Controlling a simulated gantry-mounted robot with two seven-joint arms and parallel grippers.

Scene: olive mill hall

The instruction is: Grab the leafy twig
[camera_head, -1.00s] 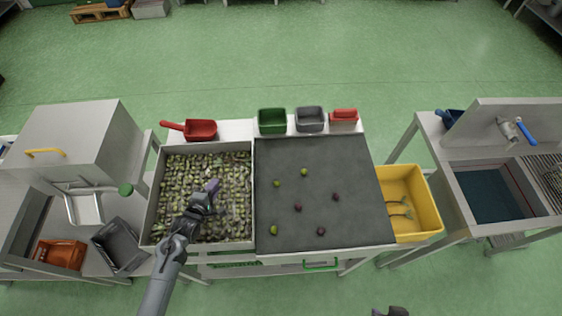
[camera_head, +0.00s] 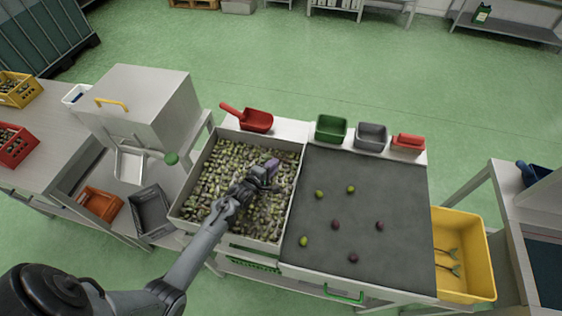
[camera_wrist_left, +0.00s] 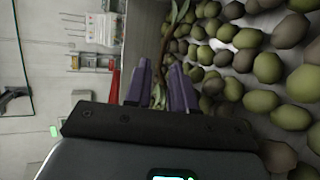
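The leafy twig (camera_wrist_left: 181,14) shows in the left wrist view, with slim green leaves at the top and a brown stem running down between my fingers. In the head view I cannot make it out. My left gripper (camera_wrist_left: 163,88) has its two purple fingers apart, one on each side of the stem; I see no firm contact. In the head view, my left gripper (camera_head: 268,170) is low over the right part of the olive-filled tray (camera_head: 186,190). My right gripper is not in view.
A dark sorting surface (camera_head: 375,205) with several loose olives lies right of the tray. A yellow bin (camera_head: 480,240) with twigs in it hangs beyond. A red scoop (camera_head: 257,120) and small green, grey and red containers stand along the back.

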